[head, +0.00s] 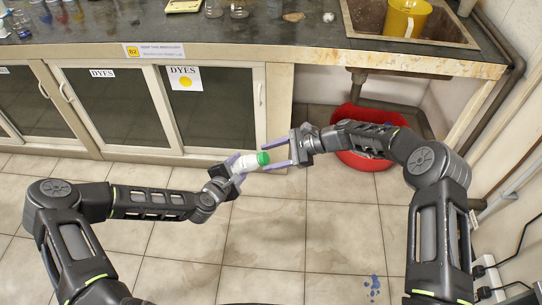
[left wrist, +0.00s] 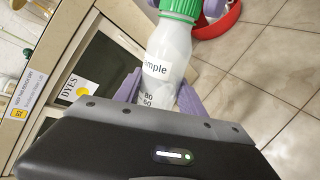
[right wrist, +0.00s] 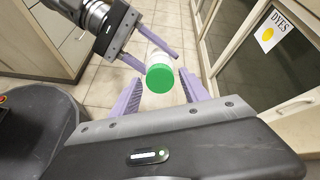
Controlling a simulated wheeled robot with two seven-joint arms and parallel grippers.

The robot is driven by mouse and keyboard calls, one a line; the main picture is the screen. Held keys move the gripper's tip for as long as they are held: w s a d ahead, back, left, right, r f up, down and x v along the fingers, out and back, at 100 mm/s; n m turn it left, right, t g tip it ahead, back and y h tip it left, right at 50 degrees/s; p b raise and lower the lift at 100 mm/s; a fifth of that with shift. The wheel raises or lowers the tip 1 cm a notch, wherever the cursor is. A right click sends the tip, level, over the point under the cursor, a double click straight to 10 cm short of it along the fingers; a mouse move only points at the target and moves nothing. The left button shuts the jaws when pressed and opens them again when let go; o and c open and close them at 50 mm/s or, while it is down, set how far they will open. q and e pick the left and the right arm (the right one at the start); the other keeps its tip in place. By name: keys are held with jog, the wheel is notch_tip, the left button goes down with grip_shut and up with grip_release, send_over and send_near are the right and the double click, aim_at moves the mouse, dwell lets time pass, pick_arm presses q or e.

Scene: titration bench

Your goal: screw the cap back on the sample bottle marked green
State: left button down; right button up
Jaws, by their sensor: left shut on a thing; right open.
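The sample bottle (head: 246,163) is white with a green cap (head: 263,158) on its neck end. My left gripper (head: 233,163) is shut on the bottle's body and holds it tilted on its side in the air, cap end toward the right. In the left wrist view the bottle (left wrist: 168,55) shows part of the word "Sample", with the green cap (left wrist: 182,8) at the top edge. My right gripper (head: 272,156) is open, its fingers close to the cap. In the right wrist view the cap (right wrist: 160,78) faces the space between the open fingers. Whether they touch it, or how tight it is, I cannot tell.
The bench top (head: 270,28) with glassware runs along the back, above glass-fronted cabinets (head: 210,110). A sink (head: 375,18) holds a yellow jug (head: 405,17). A red basin (head: 372,160) stands on the floor behind my right arm. The tiled floor below the grippers is clear.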

jog(key=shift+n, duration=1.1)
jog(key=shift+c, duration=0.3)
grip_shut()
jog(key=m, duration=0.4)
jog(key=shift+o, duration=0.3)
grip_release()
